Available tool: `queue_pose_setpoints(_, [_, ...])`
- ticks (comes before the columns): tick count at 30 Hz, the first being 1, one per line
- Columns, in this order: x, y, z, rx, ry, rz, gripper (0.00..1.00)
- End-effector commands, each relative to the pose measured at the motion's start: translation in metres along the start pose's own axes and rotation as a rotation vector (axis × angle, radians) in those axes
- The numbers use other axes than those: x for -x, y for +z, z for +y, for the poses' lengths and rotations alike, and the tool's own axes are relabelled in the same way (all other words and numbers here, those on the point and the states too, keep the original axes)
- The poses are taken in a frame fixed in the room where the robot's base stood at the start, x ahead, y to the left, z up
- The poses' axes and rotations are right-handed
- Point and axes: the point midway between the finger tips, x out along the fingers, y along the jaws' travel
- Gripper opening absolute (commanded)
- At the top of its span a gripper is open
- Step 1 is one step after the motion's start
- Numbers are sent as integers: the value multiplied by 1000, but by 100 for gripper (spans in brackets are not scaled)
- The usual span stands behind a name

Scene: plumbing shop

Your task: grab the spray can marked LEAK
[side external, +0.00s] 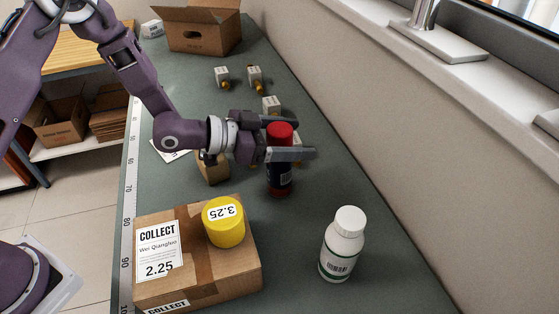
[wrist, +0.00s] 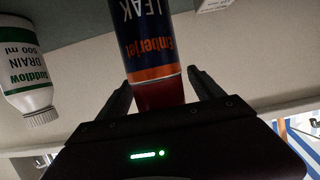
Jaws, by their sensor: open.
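The spray can (side external: 279,179) is dark blue with a red cap and a red base, and stands upright on the green bench. In the wrist view the can (wrist: 148,45) shows the words LEAK and Emberjet upside down, with an orange band. My gripper (side external: 290,139) is at the height of the can's upper part, with one finger on each side of it. In the wrist view my gripper (wrist: 162,88) has its fingers apart, the can's red end between them. A gap shows beside the right finger; contact on the left side is unclear.
A white DRAIN bottle (side external: 341,246) stands nearer the camera, right of the can; the wrist view shows it too (wrist: 27,75). A COLLECT carton (side external: 190,275) bears a yellow roll (side external: 224,222). Small tagged brass fittings (side external: 254,80) and an open box (side external: 203,28) are behind.

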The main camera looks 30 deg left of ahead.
Motion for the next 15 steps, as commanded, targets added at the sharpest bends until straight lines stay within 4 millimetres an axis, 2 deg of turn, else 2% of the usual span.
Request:
queue_pose_setpoints(4, [0,0,0,0,0,0,76])
queue_pose_setpoints(15, [1,0,0,1,0,-1,4])
